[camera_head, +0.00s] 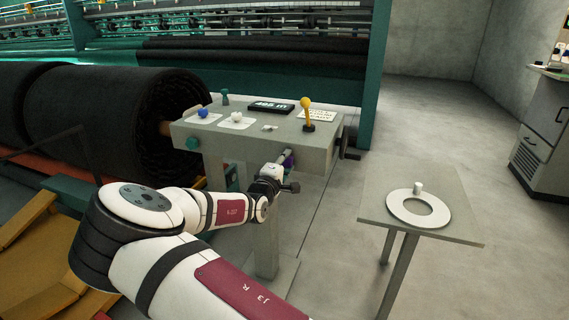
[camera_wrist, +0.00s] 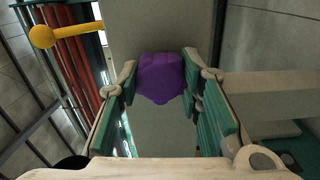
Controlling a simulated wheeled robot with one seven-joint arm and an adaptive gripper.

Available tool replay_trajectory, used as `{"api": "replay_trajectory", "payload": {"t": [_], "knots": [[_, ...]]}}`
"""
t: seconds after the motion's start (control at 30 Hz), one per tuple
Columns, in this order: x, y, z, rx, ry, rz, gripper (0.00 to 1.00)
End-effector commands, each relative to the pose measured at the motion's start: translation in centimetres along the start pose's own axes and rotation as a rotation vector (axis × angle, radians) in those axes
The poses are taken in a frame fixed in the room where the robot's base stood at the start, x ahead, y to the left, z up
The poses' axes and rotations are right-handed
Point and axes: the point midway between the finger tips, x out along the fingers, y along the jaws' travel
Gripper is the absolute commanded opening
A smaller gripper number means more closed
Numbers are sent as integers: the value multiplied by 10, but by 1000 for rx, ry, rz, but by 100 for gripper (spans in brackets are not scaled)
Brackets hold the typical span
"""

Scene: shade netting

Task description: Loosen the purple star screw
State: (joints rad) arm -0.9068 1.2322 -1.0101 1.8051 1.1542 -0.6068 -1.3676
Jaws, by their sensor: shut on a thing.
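The purple star screw (camera_wrist: 161,78) shows in the middle of the wrist view, set against the grey face of the console. In the head view only a small purple part of it (camera_head: 289,160) shows at the console's front, the rest hidden by my gripper. My gripper (camera_head: 284,160) reaches the console's front side. In the wrist view its two green-padded fingers (camera_wrist: 160,88) stand on either side of the screw and are shut on it.
The console (camera_head: 255,130) carries a yellow-knobbed lever (camera_head: 306,112), a blue knob (camera_head: 203,113), a white knob (camera_head: 237,117) and a black display (camera_head: 270,106). A green knob (camera_head: 192,143) is on its front. A small table (camera_head: 445,229) with a white ring (camera_head: 396,211) stands right. Black rolls (camera_head: 95,115) lie left.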

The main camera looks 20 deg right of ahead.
Motion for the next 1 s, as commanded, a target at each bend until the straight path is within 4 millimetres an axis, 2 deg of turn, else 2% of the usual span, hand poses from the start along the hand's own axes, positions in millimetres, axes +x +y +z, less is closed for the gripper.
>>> {"api": "replay_trajectory", "payload": {"t": [0.03, 0.1, 0.47, 1.0], "knots": [[0, -1, -1, 0, 2, -1, 37], [0, 0, -1, 1, 2, -1, 53], [-1, 0, 0, 2, 0, -1, 53], [-30, 0, 0, 2, 0, 0, 53]]}}
